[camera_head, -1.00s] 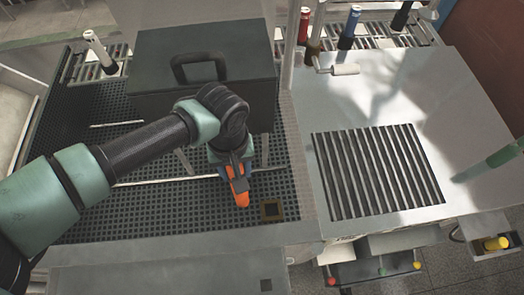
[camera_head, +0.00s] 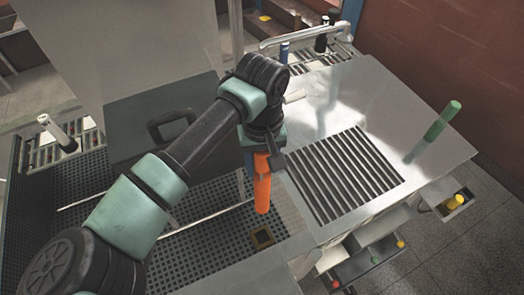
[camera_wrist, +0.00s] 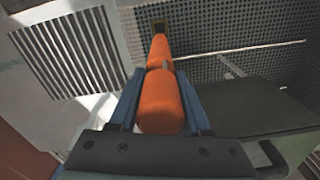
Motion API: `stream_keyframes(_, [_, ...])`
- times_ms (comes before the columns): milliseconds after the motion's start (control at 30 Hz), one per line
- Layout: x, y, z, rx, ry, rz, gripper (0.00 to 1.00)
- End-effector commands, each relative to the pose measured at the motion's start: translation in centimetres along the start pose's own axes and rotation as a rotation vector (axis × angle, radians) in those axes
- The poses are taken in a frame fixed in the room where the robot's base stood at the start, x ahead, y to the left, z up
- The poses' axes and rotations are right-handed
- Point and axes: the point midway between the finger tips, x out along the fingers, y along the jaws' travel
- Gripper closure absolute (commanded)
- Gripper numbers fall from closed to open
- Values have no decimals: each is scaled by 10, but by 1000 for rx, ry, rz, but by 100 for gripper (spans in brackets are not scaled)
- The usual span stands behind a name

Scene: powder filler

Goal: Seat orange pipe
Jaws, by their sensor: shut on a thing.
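The orange pipe (camera_head: 262,190) is held in my gripper (camera_head: 261,160) and hangs nearly upright, its free end down. A small dark square socket with a tan rim (camera_head: 262,238) sits in the black perforated deck, just below the pipe's lower end in the head view. In the wrist view, my gripper (camera_wrist: 160,105) has its blue fingers on both sides of the orange pipe (camera_wrist: 159,75), whose far end points at the square socket (camera_wrist: 159,25). In the head view the pipe end is apart from the socket; the exact gap is hard to judge.
A dark box with a handle (camera_head: 172,123) stands left of my arm. A ribbed black grate (camera_head: 345,175) lies on the pale table to the right, with a green pipe (camera_head: 436,124) upright beyond it. Open drawers (camera_head: 372,257) jut out at the front.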

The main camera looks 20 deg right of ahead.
Motion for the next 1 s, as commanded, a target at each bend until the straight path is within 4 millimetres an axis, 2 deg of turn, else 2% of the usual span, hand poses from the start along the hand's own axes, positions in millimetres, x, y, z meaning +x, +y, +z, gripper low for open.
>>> stream_keyframes(167, [8, 1, 0, 1, -1, 2, 100])
stream_keyframes(1000, [91, 1, 0, 0, -1, 3, 100])
